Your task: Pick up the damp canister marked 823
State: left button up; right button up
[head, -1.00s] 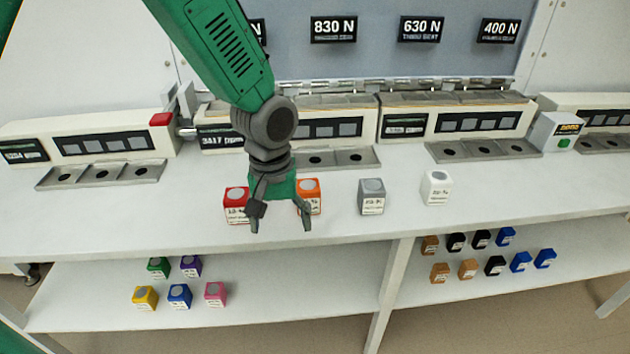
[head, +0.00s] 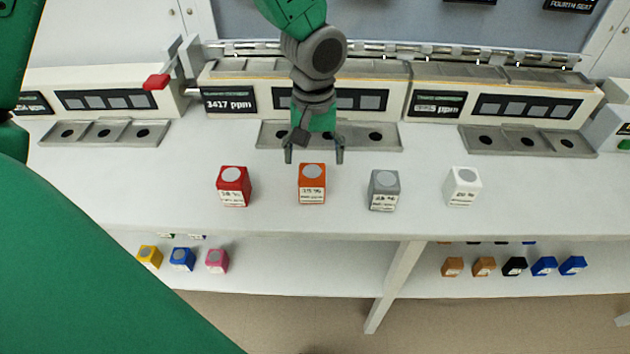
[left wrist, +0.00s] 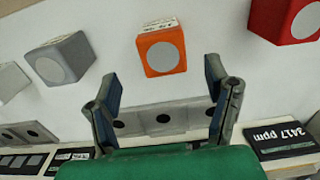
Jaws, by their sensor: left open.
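Four canisters stand in a row on the white bench: a red one (head: 234,186), an orange one (head: 312,183), a grey one (head: 384,190) and a white one (head: 463,186). Each has a pale round top and a front label. I cannot make out the number 823 or which one is damp. My left gripper (head: 315,158) is open and empty, just behind the orange canister. In the left wrist view, the orange canister (left wrist: 162,51) lies beyond the gap between the fingers, with the grey canister (left wrist: 62,59) left and red (left wrist: 288,18) right. My right gripper is not seen.
Trays with dark round holes (head: 110,133) lie before the stations behind the canisters. A station display (head: 228,103) reads 3417 ppm. More canisters sit on the lower shelf (head: 320,275). The bench front is clear. Green parts of mine cover the lower left.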

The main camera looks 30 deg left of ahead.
aim_at(311, 171)
pick_arm(q)
jog(key=f, duration=0.2)
jog(key=shift+w+a+f, duration=0.2)
jog(key=shift+a+f, duration=0.15)
jog(key=f, duration=0.2)
jog(key=d+f, duration=0.1)
jog(key=f, duration=0.1)
jog(key=shift+s, duration=0.35)
jog(key=shift+f, duration=0.35)
jog(key=shift+a, duration=0.3)
jog(key=shift+c, duration=0.8)
jog(key=shift+a, duration=0.15)
jog(key=c, duration=1.2)
jog(key=shift+o, duration=0.2)
